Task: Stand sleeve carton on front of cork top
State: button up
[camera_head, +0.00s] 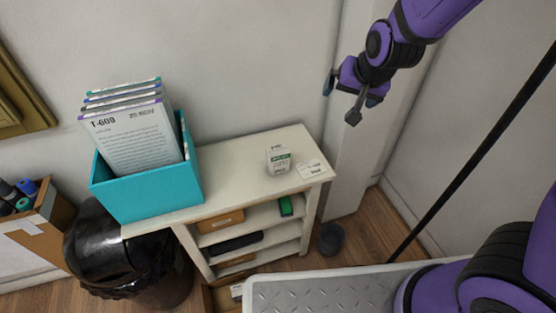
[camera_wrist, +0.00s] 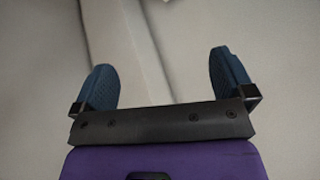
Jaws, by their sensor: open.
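A small white carton with a green band (camera_head: 278,160) stands upright on the pale top of a low shelf unit (camera_head: 240,180); it looks like the sleeve carton. No surface that is clearly cork shows. My gripper (camera_head: 343,100) is open and empty, up in the air to the right of and above the shelf unit, well apart from the carton. In the wrist view my gripper's two blue pads (camera_wrist: 164,75) are spread wide with only blank wall and a pale post between them.
A teal bin (camera_head: 150,195) of upright printed sheets fills the top's left end. A white label card (camera_head: 311,169) lies right of the carton. A black-bagged bin (camera_head: 125,255) stands lower left. The wall is close behind; a pale post (camera_head: 350,165) rises at right.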

jog(key=w+a+f+t+h, duration=0.15)
jog(key=a+f, duration=0.25)
jog(key=f, duration=0.4)
jog(key=w+a+f+t, duration=0.1)
jog(key=w+a+f, duration=0.2)
jog(key=f, duration=0.5)
jog(key=n+t+y, duration=0.4)
jog(key=n, duration=0.2)
send_near(278, 149)
jog(key=x, duration=0.4)
jog(key=shift+a+f, duration=0.25)
jog(key=shift+a, duration=0.2)
jog(key=shift+d+x, duration=0.15)
jog(key=shift+x, duration=1.25)
jog(key=shift+d+x, duration=0.2)
jog(key=shift+x, duration=1.15)
jog(key=shift+w, duration=0.1)
jog(key=shift+c, duration=0.5)
jog(key=c, duration=1)
jog(key=shift+r, duration=0.15)
